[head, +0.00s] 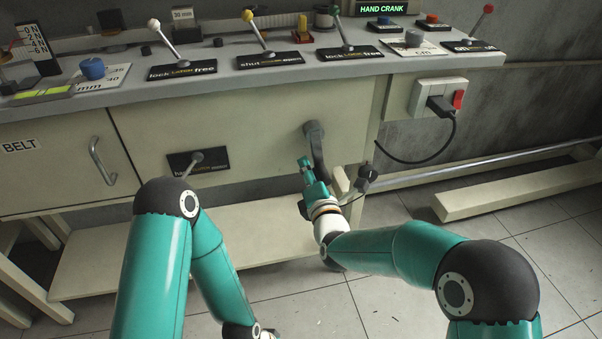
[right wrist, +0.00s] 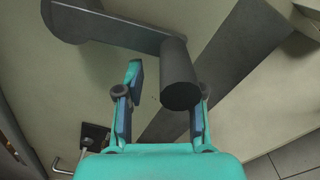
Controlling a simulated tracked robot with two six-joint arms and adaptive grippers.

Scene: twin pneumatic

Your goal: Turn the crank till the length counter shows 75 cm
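The crank (head: 314,135) is dark grey, on the front panel of the bench at its right end, with its arm hanging down. The wrist view shows the crank arm (right wrist: 120,27) and its cylindrical handle (right wrist: 177,70), end toward the camera. My right gripper (head: 303,172) is at the crank's lower end. In the wrist view its fingers (right wrist: 166,100) are apart; the handle overlaps the gap and hides the right fingertip. A gap shows to the left finger; I cannot tell whether the right finger touches. My left gripper is not in view. No 75 cm reading is legible.
Above, the bench top (head: 225,72) carries several levers, knobs and a green HAND CRANK sign (head: 382,8). A plug and cable (head: 440,108) hang right of the crank. A shorter lever (head: 198,157) sits left. A shelf (head: 120,265) runs below.

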